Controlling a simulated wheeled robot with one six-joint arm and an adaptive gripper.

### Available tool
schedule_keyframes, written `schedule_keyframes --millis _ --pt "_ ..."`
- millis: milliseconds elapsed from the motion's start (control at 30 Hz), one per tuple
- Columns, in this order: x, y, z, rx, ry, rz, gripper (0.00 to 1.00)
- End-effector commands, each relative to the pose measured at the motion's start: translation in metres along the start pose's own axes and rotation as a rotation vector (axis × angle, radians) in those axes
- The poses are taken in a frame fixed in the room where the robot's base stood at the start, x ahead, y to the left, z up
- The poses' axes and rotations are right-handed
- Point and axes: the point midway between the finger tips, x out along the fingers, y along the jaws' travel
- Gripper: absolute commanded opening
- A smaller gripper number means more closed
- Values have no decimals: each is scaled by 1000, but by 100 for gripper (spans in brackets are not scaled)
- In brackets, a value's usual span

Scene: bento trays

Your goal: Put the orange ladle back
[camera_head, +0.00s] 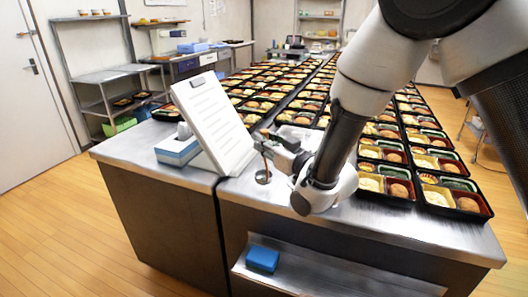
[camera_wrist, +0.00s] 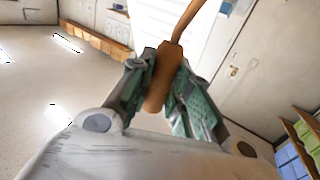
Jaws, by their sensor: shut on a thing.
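The orange ladle's handle (camera_wrist: 163,78) stands between the two greenish finger pads of my gripper (camera_wrist: 168,92) in the wrist view, and the fingers are shut on it. A thinner orange shaft runs from the handle to the top edge of that view; the ladle's bowl is out of that frame. In the head view my gripper (camera_head: 270,144) is above the steel counter, just right of a tilted white board.
The white lined board (camera_head: 214,122) leans on the steel counter (camera_head: 400,228), with a blue-and-white box (camera_head: 178,149) at its left. Rows of bento trays (camera_head: 455,197) fill the counter behind and right. A blue block (camera_head: 262,258) lies on the lower shelf.

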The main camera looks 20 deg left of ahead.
Motion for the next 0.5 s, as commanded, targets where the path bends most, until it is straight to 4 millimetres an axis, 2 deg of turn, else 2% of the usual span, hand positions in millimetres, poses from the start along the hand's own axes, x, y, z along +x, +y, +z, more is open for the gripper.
schedule_keyframes --millis 67,167,500 --pt "0 0 14 0 -4 0 0" --pt "0 0 23 0 -1 0 0" --pt "0 0 25 0 0 0 0"
